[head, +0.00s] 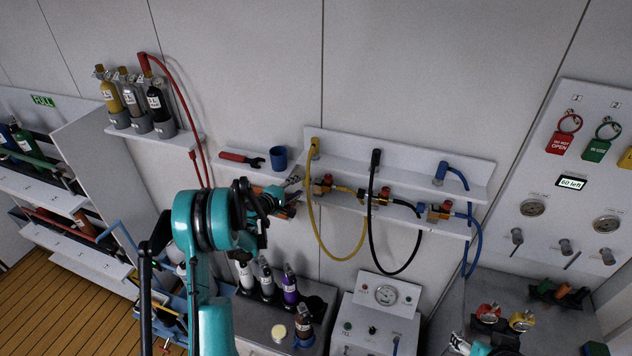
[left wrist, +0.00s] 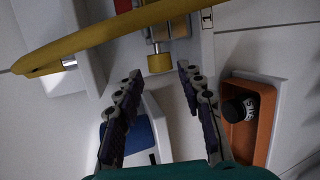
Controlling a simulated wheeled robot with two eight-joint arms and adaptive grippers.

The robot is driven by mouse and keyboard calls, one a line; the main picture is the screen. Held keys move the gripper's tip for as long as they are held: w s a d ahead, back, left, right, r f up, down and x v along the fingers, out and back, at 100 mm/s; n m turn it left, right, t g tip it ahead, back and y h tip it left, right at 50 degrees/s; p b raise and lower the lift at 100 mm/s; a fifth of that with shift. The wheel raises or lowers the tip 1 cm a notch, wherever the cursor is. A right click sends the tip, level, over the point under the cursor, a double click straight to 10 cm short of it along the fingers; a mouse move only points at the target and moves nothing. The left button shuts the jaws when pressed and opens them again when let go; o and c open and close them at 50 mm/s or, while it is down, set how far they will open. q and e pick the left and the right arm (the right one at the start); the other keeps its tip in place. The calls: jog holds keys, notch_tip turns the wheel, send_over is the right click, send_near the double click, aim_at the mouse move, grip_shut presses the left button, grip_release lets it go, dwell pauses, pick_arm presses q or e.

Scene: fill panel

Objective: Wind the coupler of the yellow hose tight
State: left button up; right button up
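The yellow hose (head: 313,215) hangs in a loop from the white wall shelf, and its other end runs to the valve row below. In the left wrist view the hose (left wrist: 105,38) crosses the top. A short yellow coupler (left wrist: 160,62) sits on a metal stem just beyond my left fingertips, roughly centred between them. My left gripper (left wrist: 160,74) is open, with nothing between its fingers. In the head view my left gripper (head: 295,182) is by the left end of the valve row. My right gripper (head: 455,342) is partly seen at the bottom edge; its fingers are unclear.
A black hose (head: 372,230) and a blue hose (head: 470,235) hang to the right. A red-handled wrench (head: 240,158) and a blue cup (head: 278,157) are on the shelf to the left. An orange bin (left wrist: 238,135) holding a black item is close to my left gripper. A gauge box (head: 385,295) stands below.

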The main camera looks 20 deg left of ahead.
aim_at(305, 183)
pick_arm(q)
jog(key=x, duration=0.2)
jog(key=p+x, duration=0.1)
jog(key=x, duration=0.2)
jog(key=shift+w+d, duration=0.3)
jog(key=shift+w+f, duration=0.15)
jog(key=shift+w, duration=0.1)
jog(key=shift+w+f, duration=0.1)
jog(key=shift+w, duration=0.1)
jog(key=shift+a, duration=0.1)
jog(key=shift+c, duration=0.2)
